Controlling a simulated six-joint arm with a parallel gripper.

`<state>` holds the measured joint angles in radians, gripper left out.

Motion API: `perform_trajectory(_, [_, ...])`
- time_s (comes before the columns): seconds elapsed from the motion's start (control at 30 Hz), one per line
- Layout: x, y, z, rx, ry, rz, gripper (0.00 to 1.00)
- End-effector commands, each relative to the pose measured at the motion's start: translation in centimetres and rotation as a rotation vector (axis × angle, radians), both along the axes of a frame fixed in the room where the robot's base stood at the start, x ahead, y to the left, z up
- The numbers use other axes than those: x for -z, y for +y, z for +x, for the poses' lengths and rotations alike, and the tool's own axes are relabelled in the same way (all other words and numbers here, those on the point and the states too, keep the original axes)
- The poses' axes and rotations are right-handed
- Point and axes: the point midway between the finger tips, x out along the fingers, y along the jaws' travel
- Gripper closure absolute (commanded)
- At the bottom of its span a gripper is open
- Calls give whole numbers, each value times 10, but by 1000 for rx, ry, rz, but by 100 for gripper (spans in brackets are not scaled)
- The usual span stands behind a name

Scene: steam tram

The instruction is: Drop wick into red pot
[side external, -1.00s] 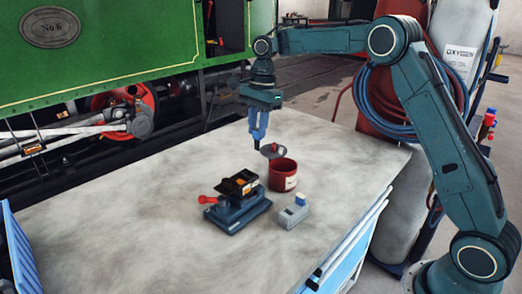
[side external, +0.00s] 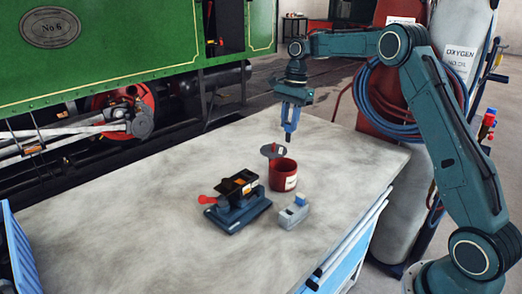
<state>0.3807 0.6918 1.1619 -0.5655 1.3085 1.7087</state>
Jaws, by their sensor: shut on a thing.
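The red pot (side external: 283,181) stands open on the grey tabletop, with a pale label on its side. Its inside is mostly hidden from this camera. A grey round lid with a red knob (side external: 273,151) lies just behind the pot, to its left. My gripper (side external: 288,139) points straight down above the back of the pot. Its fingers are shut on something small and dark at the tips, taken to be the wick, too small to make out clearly.
A blue vise-like fixture with a red knob (side external: 236,210) stands left of the pot. A small grey box with a blue top (side external: 294,212) sits in front of it. A green locomotive (side external: 130,50) stands behind.

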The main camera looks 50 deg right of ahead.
Motion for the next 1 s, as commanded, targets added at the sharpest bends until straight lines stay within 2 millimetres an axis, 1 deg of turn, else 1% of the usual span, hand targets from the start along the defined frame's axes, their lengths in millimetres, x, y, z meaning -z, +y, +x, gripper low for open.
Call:
perform_trajectory(0.4, [34, 1, 0, 1, 2, 0, 99])
perform_trajectory(0.6, [48, 1, 0, 0, 1, 0, 99])
perform_trajectory(0.8, [54, 0, 0, 1, 1, -2, 99])
perform_trajectory(1.0, [54, 0, 0, 1, 1, -2, 99])
